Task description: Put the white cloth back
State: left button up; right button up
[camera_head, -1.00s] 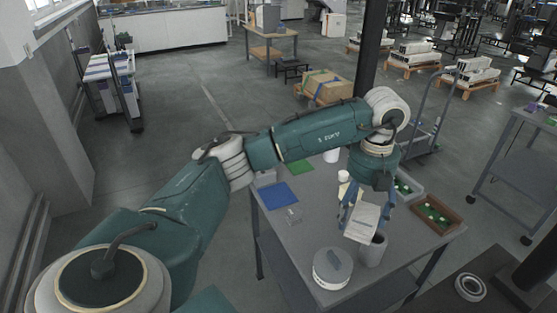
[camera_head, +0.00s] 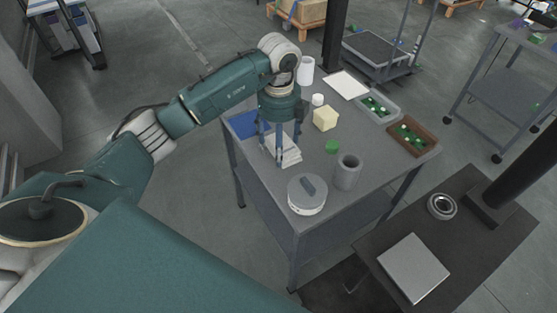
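The folded white cloth (camera_head: 290,157) is at the left part of the grey table, low over its top or touching it; I cannot tell which. My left gripper (camera_head: 279,150) points down with its fingers around the cloth and shut on it. The fingers hide part of the cloth. A blue mat (camera_head: 243,124) lies just behind and to the left, partly hidden by the gripper. My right gripper is not in view.
A round grey lidded pot (camera_head: 306,196) and a grey cup (camera_head: 347,172) stand at the front of the table (camera_head: 325,240). A yellowish block (camera_head: 325,118), a green lid (camera_head: 332,147), a white sheet (camera_head: 346,85), a grey tray (camera_head: 379,107) and a brown tray (camera_head: 412,138) lie behind and right.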

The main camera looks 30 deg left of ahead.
pick_arm(q)
notch_tip(320, 180, down, 4)
jog(key=shift+r, duration=0.1)
notch_tip(320, 180, down, 4)
jog(key=shift+f+p, duration=0.1)
jog(key=shift+p, duration=0.5)
jog(key=shift+f, duration=0.15)
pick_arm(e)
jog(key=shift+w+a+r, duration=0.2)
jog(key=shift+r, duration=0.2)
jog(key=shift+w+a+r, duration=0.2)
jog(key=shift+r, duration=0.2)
pick_arm(q)
jog(key=shift+f, duration=0.2)
jog(key=o, duration=1.1)
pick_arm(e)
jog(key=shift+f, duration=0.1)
pick_arm(q)
jog(key=shift+r, duration=0.1)
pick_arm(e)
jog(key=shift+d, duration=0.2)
